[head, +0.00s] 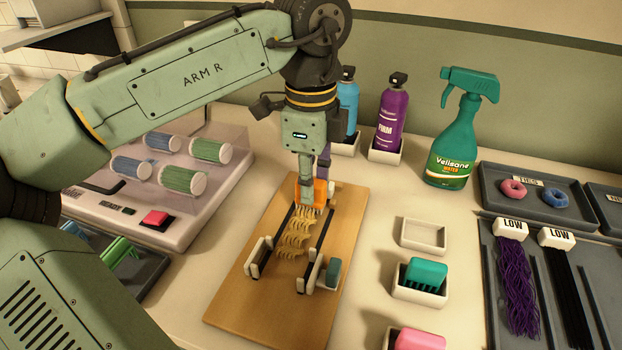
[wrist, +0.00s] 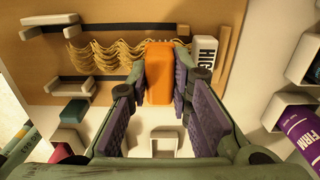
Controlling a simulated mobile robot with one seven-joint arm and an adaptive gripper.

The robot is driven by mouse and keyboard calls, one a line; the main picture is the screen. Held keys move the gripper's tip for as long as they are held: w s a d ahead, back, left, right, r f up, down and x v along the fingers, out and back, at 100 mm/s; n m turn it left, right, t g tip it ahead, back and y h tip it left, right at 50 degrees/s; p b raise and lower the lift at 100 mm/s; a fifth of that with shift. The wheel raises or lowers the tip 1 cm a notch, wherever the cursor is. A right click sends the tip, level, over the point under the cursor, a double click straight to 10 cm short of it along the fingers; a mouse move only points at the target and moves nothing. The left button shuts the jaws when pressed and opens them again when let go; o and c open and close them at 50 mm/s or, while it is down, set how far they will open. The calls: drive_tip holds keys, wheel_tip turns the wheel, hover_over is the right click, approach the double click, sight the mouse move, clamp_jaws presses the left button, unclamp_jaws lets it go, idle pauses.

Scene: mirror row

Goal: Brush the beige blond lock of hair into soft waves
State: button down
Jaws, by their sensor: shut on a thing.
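The beige blond lock of hair (head: 296,238) lies along the wooden board (head: 235,305) in wavy curls, between two dark rails. In the wrist view the lock (wrist: 115,50) runs left from the brush. My gripper (head: 309,190) is shut on an orange brush (head: 320,192) over the far end of the lock. In the wrist view the orange brush (wrist: 159,85) sits between both finger pads, at the lock's end beside a white tag (wrist: 204,52) partly reading "HIGH".
Pale clamps (head: 258,257) flank the lock's near end, with a teal piece (head: 333,271) at one. Right of the board stand an empty white holder (head: 424,236), a teal brush (head: 426,273) and a pink brush (head: 419,340). A spray bottle (head: 452,150) stands behind; a roller case (head: 150,195) is left.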

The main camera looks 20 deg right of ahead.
drive_tip(key=shift+f, duration=0.4)
drive_tip(key=shift+f, duration=0.1)
idle(2.2)
drive_tip(key=shift+s+a+p, duration=0.5)
drive_tip(key=shift+s+a, duration=0.15)
drive_tip(key=shift+s, duration=0.3)
drive_tip(key=shift+s, duration=0.1)
drive_tip(key=shift+s+a+p, duration=0.3)
drive_tip(key=shift+s+a, duration=0.35)
drive_tip(key=shift+s, duration=0.2)
drive_tip(key=shift+s, duration=0.1)
drive_tip(key=shift+s+a+p, duration=0.35)
drive_tip(key=shift+s+a, duration=0.25)
drive_tip(key=shift+s, duration=0.2)
